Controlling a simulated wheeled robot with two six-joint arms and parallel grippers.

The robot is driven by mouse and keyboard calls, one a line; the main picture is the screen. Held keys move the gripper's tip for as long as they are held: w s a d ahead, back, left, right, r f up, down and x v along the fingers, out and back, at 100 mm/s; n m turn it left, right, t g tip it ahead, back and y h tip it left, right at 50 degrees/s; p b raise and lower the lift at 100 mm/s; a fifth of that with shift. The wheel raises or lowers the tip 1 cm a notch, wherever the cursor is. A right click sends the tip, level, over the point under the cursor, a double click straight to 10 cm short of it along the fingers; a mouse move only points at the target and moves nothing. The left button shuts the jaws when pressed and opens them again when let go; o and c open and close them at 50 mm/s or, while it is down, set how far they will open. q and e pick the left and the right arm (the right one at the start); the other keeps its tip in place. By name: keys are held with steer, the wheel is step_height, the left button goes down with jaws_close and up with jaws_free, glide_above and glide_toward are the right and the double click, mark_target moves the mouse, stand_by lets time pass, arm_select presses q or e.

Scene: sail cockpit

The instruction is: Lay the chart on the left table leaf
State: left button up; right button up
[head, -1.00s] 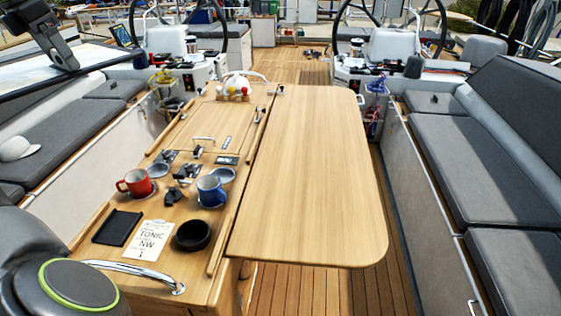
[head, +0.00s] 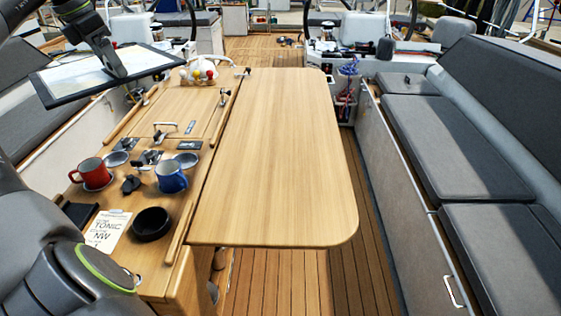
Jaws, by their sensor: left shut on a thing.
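The chart (head: 95,77), a pale sheet with a dark border, is held in the air at the upper left. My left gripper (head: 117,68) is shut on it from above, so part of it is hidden. The chart hangs above the far left side of the wooden table, apart from it. One wide table leaf (head: 275,160) is raised flat on the picture's right side of the table's centre part, and its top is bare. My right gripper is not in view.
The centre part (head: 178,106) carries a red mug (head: 91,172), a blue mug (head: 171,176), a black round bowl (head: 151,223), a white card (head: 108,230) and a basket of balls (head: 198,73). Grey cushioned benches (head: 446,145) flank the table.

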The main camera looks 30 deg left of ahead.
arm_select(q)
steer(key=shift+m, duration=0.6)
steer(key=f, duration=0.1)
steer(key=w+d+f, duration=0.2)
steer(key=shift+w+f, duration=0.15)
steer(key=shift+f, duration=0.25)
steer(key=w+d+f+m+h+p, duration=0.1)
steer(key=w+d+f+m+p, duration=0.1)
steer(key=w+d+f, duration=0.4)
steer(key=w+d+f+m+p, duration=0.1)
steer(key=w+d+f+m, duration=0.2)
steer(key=d+f, duration=0.55)
steer(key=w+d+f+m+g+h+p, duration=0.1)
steer(key=w+d+f+m, duration=0.1)
steer(key=d, duration=0.7)
steer(key=w+d+f+m+g+p, duration=0.1)
steer(key=d+f+p, duration=0.15)
steer(key=d, duration=0.65)
steer(key=shift+m, duration=0.3)
step_height(320, 180, down, 7)
steer(key=b, duration=0.8)
steer(key=shift+w+a+f, duration=0.1)
steer(key=shift+w+f, duration=0.05)
steer(key=shift+f, duration=1.35)
